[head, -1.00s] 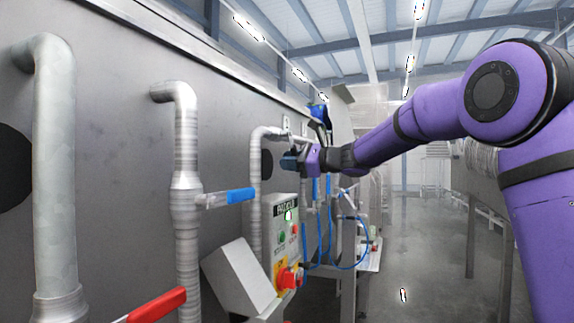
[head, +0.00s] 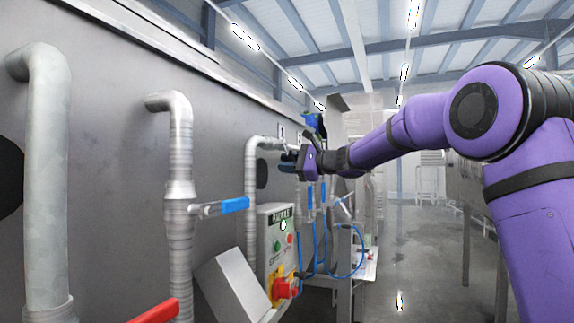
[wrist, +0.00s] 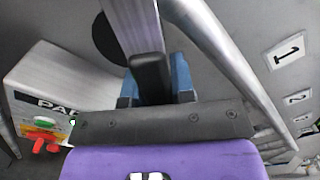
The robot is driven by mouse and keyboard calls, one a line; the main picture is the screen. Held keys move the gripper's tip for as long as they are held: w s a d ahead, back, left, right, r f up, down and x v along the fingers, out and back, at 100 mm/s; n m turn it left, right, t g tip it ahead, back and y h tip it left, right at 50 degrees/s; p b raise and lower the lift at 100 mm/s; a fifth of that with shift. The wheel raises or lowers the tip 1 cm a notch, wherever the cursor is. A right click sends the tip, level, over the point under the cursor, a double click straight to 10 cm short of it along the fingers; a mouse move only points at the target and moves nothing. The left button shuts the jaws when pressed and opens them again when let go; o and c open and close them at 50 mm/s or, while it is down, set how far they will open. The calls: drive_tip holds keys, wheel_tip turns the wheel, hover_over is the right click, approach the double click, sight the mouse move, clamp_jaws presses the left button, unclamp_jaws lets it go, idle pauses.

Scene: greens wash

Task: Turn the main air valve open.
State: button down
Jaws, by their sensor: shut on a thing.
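My gripper (head: 290,160) reaches to the wall of the machine, beyond the near pipes. In the wrist view its blue fingers (wrist: 182,75) stand on both sides of the black end (wrist: 150,75) of a flat grey lever (wrist: 132,25). My gripper is shut on this lever, which appears to be the main air valve's handle. The lever runs from my fingers to the top edge of the wrist view. Its pivot is out of view there. In the head view the lever is hidden or too small to tell.
A control box (head: 276,245) with a red knob (head: 284,288) stands below my gripper; it also shows in the wrist view (wrist: 60,85). A blue-handled valve (head: 235,205) and a red handle (head: 157,311) sit on nearer pipes. A pipe (wrist: 225,55) passes close to my fingers. The right aisle is clear.

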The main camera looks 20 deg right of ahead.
drive_tip(key=c, duration=1)
unclamp_jaws()
drive_tip(key=shift+o, duration=0.2)
drive_tip(key=s+a+f+m, duration=0.3)
drive_tip(key=s+a+m, duration=0.15)
drive_tip(key=m, duration=0.65)
drive_tip(key=v, duration=1.1)
drive_tip(key=s+a+f+n+g+h, duration=0.1)
drive_tip(key=s+f+n+h, duration=0.1)
drive_tip(key=s, duration=0.5)
drive_tip(key=s+a+f+n+g+h, duration=0.1)
drive_tip(key=s+f+n+g+h, duration=0.1)
drive_tip(key=s+f+n, duration=0.3)
drive_tip(key=s+a+f+n+g+h, duration=0.1)
drive_tip(key=s+f+n+g+h, duration=0.1)
drive_tip(key=s+f+n, duration=0.2)
drive_tip(key=s+n, duration=0.2)
drive_tip(key=s, duration=0.2)
drive_tip(key=shift+s+a+h, duration=0.3)
drive_tip(key=shift+a+h, duration=0.1)
